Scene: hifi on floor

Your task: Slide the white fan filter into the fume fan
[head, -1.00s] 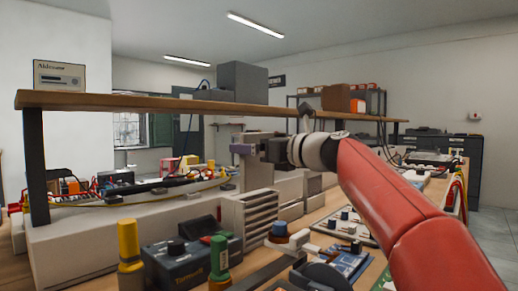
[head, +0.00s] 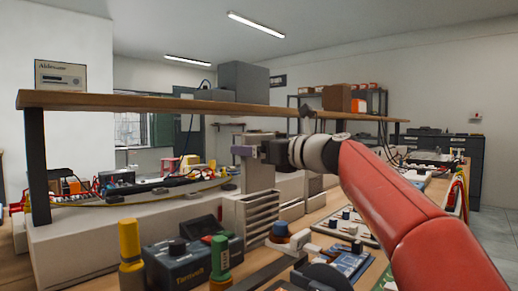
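The white fan filter appears as an upright pale slab (head: 259,178) near the middle of the head view. My gripper (head: 255,151) reaches in from the right at its upper part. A purple finger piece shows at the slab's left and the dark gripper body at its right, so the gripper looks shut on it. Below is a pale box with horizontal slats, which looks like the fume fan (head: 262,213). The slab's lower end meets the fan's top edge in the picture. I cannot tell whether it is inside the fan or just behind or above it.
A wooden shelf (head: 180,105) spans above the bench. A dark blue device (head: 190,262), a yellow-handled tool (head: 130,240) and a green-handled tool (head: 220,258) stand in front. A blue round item (head: 280,230) sits right of the fan. The bench is crowded.

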